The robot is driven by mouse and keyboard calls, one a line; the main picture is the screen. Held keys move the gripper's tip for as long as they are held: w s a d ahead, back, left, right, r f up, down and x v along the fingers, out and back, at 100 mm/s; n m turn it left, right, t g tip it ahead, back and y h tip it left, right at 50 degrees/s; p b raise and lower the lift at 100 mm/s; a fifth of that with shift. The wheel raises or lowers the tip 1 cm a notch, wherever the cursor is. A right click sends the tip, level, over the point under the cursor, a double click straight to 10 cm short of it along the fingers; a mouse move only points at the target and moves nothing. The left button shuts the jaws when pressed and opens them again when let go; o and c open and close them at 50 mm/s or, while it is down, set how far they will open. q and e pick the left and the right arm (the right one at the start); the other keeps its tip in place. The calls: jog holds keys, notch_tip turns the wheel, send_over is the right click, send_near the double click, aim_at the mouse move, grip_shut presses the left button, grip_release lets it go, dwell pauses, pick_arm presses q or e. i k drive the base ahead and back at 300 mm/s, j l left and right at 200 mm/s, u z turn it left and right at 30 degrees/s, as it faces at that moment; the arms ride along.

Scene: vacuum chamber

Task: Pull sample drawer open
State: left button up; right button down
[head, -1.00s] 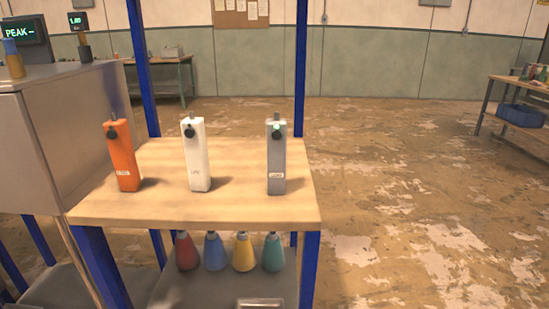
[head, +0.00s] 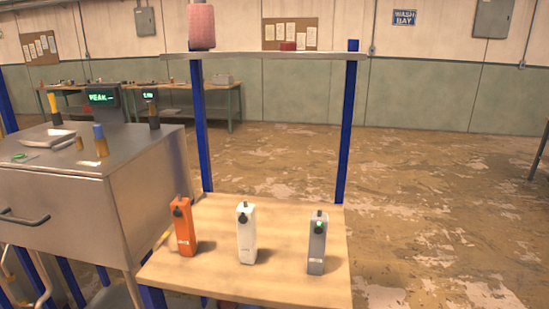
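The sample drawer appears to be the grey metal front (head: 62,226) of the steel cabinet at the left in the head view. It has a dark curved handle (head: 24,219) near the left edge. The front looks closed, with no gap that I can make out. Neither of my grippers shows in this view, so nothing of mine is seen touching the handle.
A wooden table (head: 250,285) right of the cabinet holds an orange device (head: 184,230), a white device (head: 246,236) and a grey device (head: 317,246). Blue posts (head: 346,135) carry a shelf above it. A display reading PEAK (head: 103,100) stands on the cabinet. Floor at the right is open.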

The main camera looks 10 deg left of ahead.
aim_at(71, 216)
jog(key=u, duration=1.8)
